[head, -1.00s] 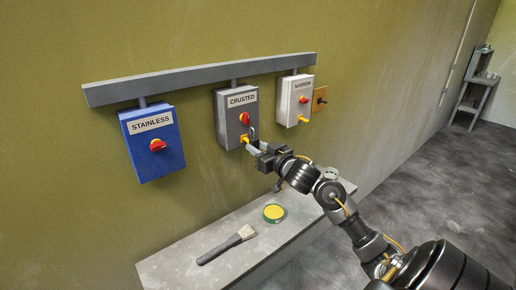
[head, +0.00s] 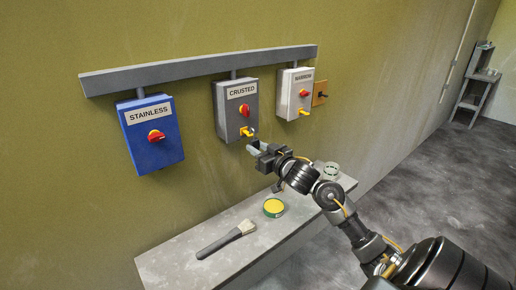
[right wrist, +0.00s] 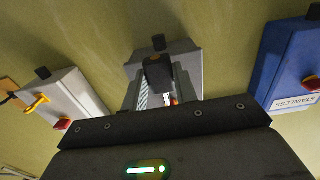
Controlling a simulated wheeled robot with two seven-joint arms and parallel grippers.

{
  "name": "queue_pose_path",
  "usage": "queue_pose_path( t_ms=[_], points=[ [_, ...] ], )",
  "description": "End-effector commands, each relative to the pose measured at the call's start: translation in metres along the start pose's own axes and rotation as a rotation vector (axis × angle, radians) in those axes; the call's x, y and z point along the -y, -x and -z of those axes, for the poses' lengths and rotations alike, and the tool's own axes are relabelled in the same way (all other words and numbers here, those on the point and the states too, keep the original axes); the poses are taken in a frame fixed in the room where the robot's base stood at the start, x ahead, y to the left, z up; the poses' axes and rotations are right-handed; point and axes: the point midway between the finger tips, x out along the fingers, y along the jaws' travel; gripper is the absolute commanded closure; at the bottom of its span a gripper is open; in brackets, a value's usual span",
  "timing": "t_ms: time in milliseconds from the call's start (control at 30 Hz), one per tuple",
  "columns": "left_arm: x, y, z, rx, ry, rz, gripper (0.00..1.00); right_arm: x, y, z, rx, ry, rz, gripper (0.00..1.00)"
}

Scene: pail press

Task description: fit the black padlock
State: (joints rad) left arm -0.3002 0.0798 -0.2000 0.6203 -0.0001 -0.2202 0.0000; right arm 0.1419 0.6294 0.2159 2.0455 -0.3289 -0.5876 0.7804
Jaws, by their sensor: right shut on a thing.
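My right gripper (head: 256,148) is in front of and just below the grey box labelled CRUSTED (head: 234,113). It is shut on the black padlock, whose dark body (right wrist: 157,72) shows between the fingers in the right wrist view. In the head view the padlock is small and dark at the fingertips. The grey box has a red switch handle (head: 244,110) and a yellow tab (head: 247,131) at its lower edge. The padlock appears apart from this tab, below it. The shackle's state is too small to tell. My left gripper is not in view.
A blue STAINLESS box (head: 150,138) and a white NARROW box (head: 291,93) hang on either side under a grey rail (head: 200,68). Below, a bench (head: 180,265) carries a brush (head: 228,238), a yellow-topped tin (head: 274,207) and a pale round container (head: 330,170).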

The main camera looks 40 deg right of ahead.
Motion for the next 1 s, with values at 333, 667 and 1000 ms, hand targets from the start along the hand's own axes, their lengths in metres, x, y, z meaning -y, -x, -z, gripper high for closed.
queue_pose_path(
  t_ms=[333,667,1000],
  points=[
    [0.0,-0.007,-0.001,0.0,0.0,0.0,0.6,0.0,0.0,-0.011,0.0,-0.001,0.0,0.97],
    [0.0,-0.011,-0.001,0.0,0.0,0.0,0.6,0.0,0.0,-0.018,0.0,-0.001,0.0,0.97],
    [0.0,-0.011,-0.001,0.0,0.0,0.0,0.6,0.0,0.0,-0.018,0.0,0.0,0.0,0.46]
  ],
)
